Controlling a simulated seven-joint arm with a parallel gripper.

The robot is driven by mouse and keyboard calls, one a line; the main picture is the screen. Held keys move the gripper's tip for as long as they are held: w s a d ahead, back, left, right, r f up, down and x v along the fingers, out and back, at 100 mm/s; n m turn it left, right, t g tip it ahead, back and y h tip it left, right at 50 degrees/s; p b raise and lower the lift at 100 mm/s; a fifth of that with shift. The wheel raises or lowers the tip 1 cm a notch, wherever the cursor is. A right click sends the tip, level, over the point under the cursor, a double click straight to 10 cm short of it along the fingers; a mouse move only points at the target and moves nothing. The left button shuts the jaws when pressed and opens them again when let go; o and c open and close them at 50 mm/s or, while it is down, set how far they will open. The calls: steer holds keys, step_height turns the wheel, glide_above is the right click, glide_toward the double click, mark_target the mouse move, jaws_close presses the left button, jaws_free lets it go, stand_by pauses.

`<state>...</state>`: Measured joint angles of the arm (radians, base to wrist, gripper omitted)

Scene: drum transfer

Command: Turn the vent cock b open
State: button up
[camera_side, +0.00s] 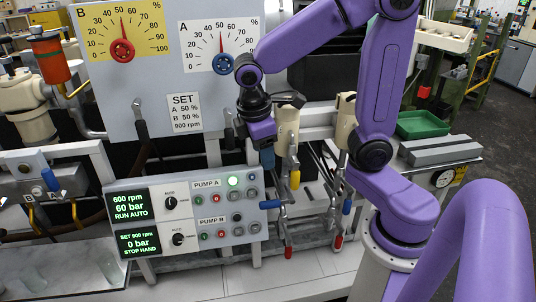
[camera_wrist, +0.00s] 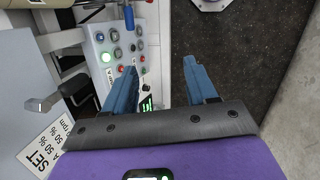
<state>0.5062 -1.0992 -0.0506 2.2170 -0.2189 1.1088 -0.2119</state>
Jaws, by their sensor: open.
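My gripper (camera_side: 267,160) hangs fingers down near the middle of the side view, at the upper right edge of the pump control panel. In the wrist view its two blue fingers (camera_wrist: 160,74) are apart, with nothing between them. Several valve handles stand just right of my gripper in the side view: a yellow one (camera_side: 295,180), a red one (camera_side: 288,252), a blue one (camera_side: 347,207) and another red one (camera_side: 339,242). No readable label shows which of these, if any, is vent cock b. A blue-tipped part (camera_wrist: 129,17) shows at the top of the wrist view.
The pump control panel (camera_side: 185,215) has buttons, knobs and displays; it also shows in the wrist view (camera_wrist: 112,45). A green tray (camera_side: 422,124) stands at the right. Cream cylinders (camera_side: 286,128) stand close beside my gripper.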

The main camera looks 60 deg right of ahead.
steer(key=shift+s+a+f, duration=0.1)
steer(key=shift+s+a, duration=0.1)
steer(key=shift+s, duration=0.3)
steer(key=shift+s+a+f, duration=0.1)
steer(key=shift+s+a, duration=0.1)
steer(key=shift+s, duration=0.25)
steer(key=shift+s, duration=0.1)
steer(key=s+a+f+n+y, duration=0.1)
steer(key=s+n+y, duration=0.1)
steer(key=s, duration=1.2)
steer(key=shift+a+f+y, duration=0.25)
steer(key=shift+a+y, duration=0.05)
steer(key=shift+y, duration=0.2)
